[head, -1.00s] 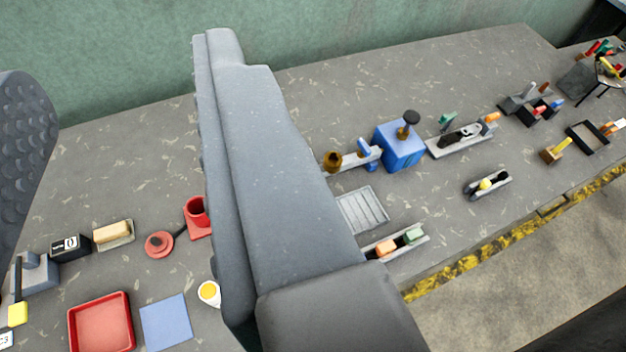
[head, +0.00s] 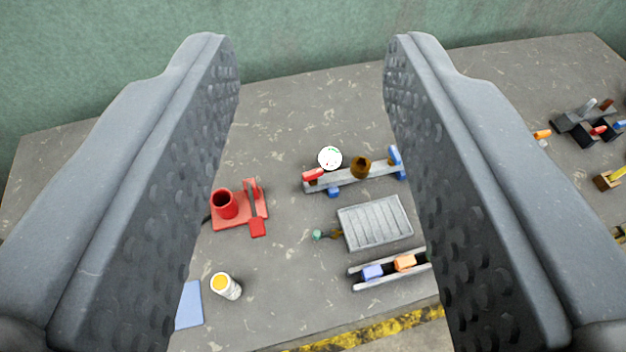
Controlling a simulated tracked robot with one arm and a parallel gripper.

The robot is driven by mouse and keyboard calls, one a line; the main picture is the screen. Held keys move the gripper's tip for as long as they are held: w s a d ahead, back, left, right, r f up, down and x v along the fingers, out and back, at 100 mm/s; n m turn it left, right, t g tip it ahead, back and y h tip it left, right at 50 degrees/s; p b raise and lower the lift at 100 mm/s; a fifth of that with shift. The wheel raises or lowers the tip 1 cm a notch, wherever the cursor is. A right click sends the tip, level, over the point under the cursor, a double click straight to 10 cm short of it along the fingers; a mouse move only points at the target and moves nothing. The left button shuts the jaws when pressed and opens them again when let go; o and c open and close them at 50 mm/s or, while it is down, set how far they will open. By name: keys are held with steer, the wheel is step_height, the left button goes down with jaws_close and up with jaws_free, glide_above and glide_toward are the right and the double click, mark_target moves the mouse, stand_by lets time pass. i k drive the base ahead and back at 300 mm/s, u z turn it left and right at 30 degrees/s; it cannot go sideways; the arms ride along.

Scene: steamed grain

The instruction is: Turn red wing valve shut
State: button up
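The red wing valve (head: 313,174) sits at the left end of a grey pipe piece (head: 350,177) on the bench. A brown fitting (head: 361,167) stands on the pipe, and a blue wing handle (head: 396,156) is at its right end. A small blue part (head: 333,191) shows at its front side. A white round dial (head: 330,157) is just behind the pipe. My gripper (head: 311,70) is wide open and empty. Its two fingers frame the valve from left and right in the picture, and neither appears to touch it.
A red stand with a cup (head: 226,205) is left of the pipe. In front are a grey ribbed tray (head: 375,223), a rail with coloured blocks (head: 388,268) and a white bottle (head: 226,286). A green wall (head: 300,40) rises behind. The bench behind the pipe is clear.

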mark_target(312, 175)
steer(key=k, duration=1.2)
steer(key=u, duration=0.3)
steer(key=i, duration=1.2)
steer(key=z, duration=0.4)
steer(key=i, duration=0.65)
steer(key=z, duration=0.55)
